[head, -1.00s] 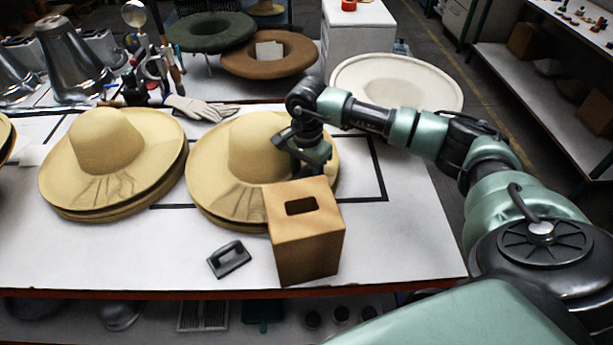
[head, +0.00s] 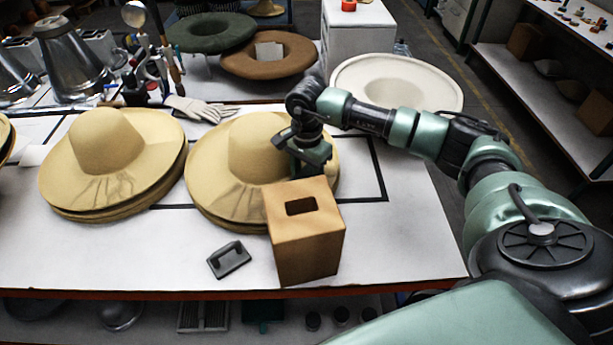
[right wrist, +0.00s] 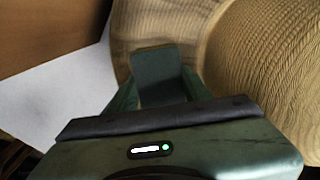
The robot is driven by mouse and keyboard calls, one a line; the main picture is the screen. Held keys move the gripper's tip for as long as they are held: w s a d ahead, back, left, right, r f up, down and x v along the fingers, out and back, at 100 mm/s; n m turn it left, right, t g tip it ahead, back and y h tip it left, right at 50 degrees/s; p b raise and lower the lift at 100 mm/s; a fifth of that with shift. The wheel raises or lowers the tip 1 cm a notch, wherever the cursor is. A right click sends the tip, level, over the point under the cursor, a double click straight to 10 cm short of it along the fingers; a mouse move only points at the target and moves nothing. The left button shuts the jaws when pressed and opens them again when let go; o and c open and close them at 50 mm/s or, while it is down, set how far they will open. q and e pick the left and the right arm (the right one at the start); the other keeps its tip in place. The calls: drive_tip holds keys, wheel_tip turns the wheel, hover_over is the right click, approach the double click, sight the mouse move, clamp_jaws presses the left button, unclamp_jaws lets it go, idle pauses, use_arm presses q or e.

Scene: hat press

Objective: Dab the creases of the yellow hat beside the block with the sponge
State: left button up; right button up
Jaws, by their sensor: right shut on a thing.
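A yellow wide-brimmed hat (head: 225,170) lies on top of another brim on the table, just left of and behind the tan block (head: 308,245), which has a slot in its top. Creases show on its front brim. My right gripper (head: 309,168) is over the hat's right brim, beside the crown and behind the block. In the right wrist view my right gripper (right wrist: 160,92) is shut on a dark grey-green sponge (right wrist: 157,68), whose far end is close to the straw surface (right wrist: 265,70); whether it touches, I cannot tell. My left gripper is not in view.
Another yellow hat stack (head: 105,150) with a creased brim stands at the left. A white glove (head: 200,108), tools and a cream hat (head: 395,80) are behind. The table's front right is clear.

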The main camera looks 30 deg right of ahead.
wheel_tip(320, 180, up, 2)
drive_tip(key=shift+r+p, duration=0.15)
drive_tip(key=shift+p, duration=0.6)
wheel_tip(320, 180, up, 12)
drive_tip(key=p, duration=0.6)
